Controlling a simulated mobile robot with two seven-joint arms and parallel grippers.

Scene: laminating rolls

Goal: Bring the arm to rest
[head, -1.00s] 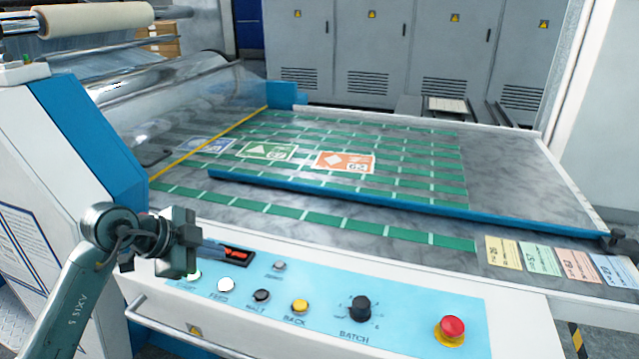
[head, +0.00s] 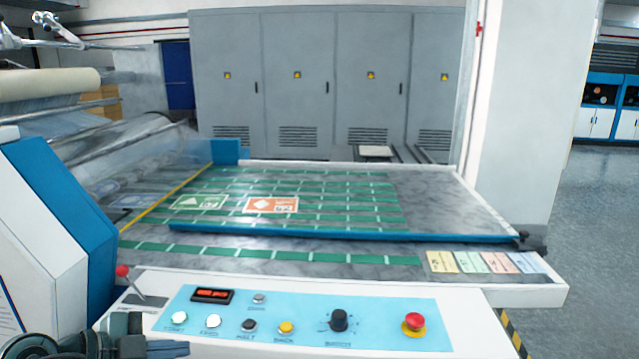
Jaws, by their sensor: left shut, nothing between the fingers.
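My left gripper (head: 168,348) is low at the bottom left corner of the head view, partly cut off by the frame edge. It is shut and empty. My right gripper is not in view.
A red-knobbed lever (head: 123,271) stands just above the left arm. The feed table (head: 440,205) carries a green (head: 199,202) and an orange card (head: 270,205) behind a blue bar (head: 340,234). A red stop button (head: 414,321) is on the right. Open floor (head: 600,240) lies beyond.

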